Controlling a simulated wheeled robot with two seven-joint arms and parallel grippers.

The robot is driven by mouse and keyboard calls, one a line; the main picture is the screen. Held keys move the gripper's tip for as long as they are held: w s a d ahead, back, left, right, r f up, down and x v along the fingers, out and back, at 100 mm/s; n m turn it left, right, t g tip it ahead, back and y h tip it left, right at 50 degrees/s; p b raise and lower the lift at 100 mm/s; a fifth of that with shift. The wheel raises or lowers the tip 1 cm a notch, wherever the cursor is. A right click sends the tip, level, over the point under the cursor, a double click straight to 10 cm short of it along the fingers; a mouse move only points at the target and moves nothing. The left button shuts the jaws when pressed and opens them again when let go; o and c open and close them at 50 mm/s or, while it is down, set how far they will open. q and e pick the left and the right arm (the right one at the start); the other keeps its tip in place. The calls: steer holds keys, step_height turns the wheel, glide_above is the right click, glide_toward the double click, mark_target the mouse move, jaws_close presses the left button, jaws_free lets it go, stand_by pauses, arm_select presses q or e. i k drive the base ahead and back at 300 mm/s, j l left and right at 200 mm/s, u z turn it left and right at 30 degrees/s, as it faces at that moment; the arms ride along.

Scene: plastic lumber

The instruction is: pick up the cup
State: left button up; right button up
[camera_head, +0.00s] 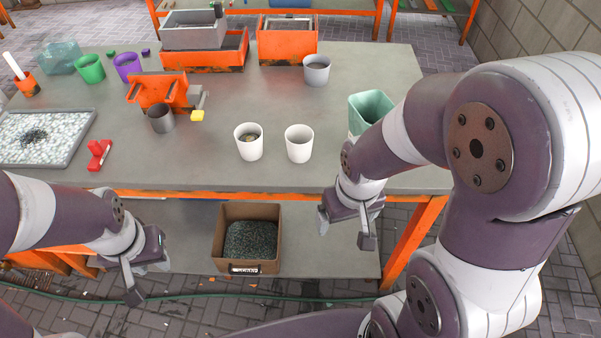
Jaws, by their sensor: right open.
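Several cups stand on the grey workbench (220,175). Two white cups are near its front edge: the left white cup (249,148) has brownish contents, and the right white cup (299,150) stands beside it. A grey cup (316,72) is further back. A green cup (90,70) and a purple cup (127,68) are at the back left. A dark grey cup (162,123) stands by an orange device. My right gripper (345,230) is open and empty in front of the bench, right of the white cups. My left gripper (146,277) looks open and empty, low at the left.
A mint container (370,108) stands behind my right arm. The orange device (160,90), a speckled tray (45,138) and a red tool (99,154) are at left. Orange bins (287,45) line the back. A cardboard box (248,211) sits on the lower shelf. The bench centre is clear.

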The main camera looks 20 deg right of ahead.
mark_target(249, 136)
steer(key=i+l+z, duration=0.1)
steer(key=z, duration=0.95)
steer(key=u, duration=1)
steer(key=i+j, duration=0.1)
steer(key=j, duration=0.4)
steer(key=i+j, duration=0.15)
steer(key=j, duration=0.35)
steer(key=i+j, duration=0.1)
steer(key=j, duration=0.45)
